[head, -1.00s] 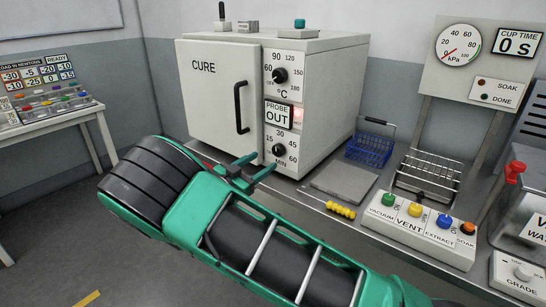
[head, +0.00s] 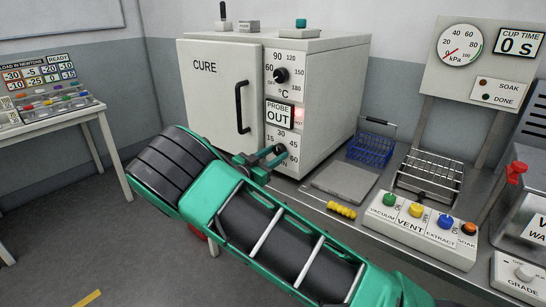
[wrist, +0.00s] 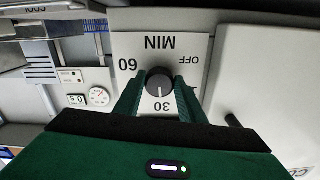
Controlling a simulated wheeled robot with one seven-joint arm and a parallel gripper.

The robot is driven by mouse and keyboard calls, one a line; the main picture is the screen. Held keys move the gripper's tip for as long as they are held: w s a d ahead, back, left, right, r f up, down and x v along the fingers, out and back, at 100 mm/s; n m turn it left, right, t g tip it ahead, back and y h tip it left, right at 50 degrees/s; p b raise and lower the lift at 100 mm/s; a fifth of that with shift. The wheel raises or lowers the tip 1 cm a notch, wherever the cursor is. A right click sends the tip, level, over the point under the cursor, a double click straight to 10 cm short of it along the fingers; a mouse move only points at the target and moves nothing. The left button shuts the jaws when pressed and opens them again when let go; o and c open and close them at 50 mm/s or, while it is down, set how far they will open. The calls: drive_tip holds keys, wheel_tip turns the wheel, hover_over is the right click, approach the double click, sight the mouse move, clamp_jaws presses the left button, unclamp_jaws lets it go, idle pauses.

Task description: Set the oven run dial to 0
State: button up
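The oven run dial is a black round knob on the lower panel of the white CURE oven (head: 215,85), marked MIN. In the wrist view the dial (wrist: 159,79) appears upside down, and its white pointer line points toward the 30 mark. My green gripper (wrist: 160,96) has one finger on each side of the knob, with what looks like a small gap on both sides. In the head view my gripper (head: 268,156) is at the lower panel and partly hides the dial and its marks.
The °C dial (head: 280,75) and the PROBE OUT display (head: 279,114) are above on the same panel. The oven door handle (head: 242,107) stands out to the left. A blue basket (head: 371,146), a flat grey plate (head: 344,182) and a yellow-handled probe (head: 341,210) lie to the right.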

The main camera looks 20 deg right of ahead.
drive_tip(key=shift+a, duration=0.15)
drive_tip(key=shift+c, duration=0.6)
drive_tip(key=shift+n, duration=0.3)
drive_tip(key=n, duration=0.5)
drive_tip(key=shift+s+d, duration=0.1)
drive_tip(key=shift+d, duration=0.1)
drive_tip(key=n, duration=0.6)
drive_tip(key=shift+r+n, duration=0.1)
drive_tip(key=shift+n, duration=0.3)
drive_tip(key=n, duration=0.6)
drive_tip(key=shift+r, duration=0.1)
drive_tip(key=n, duration=0.5)
drive_tip(key=shift+n, duration=0.3)
drive_tip(key=shift+a, duration=0.1)
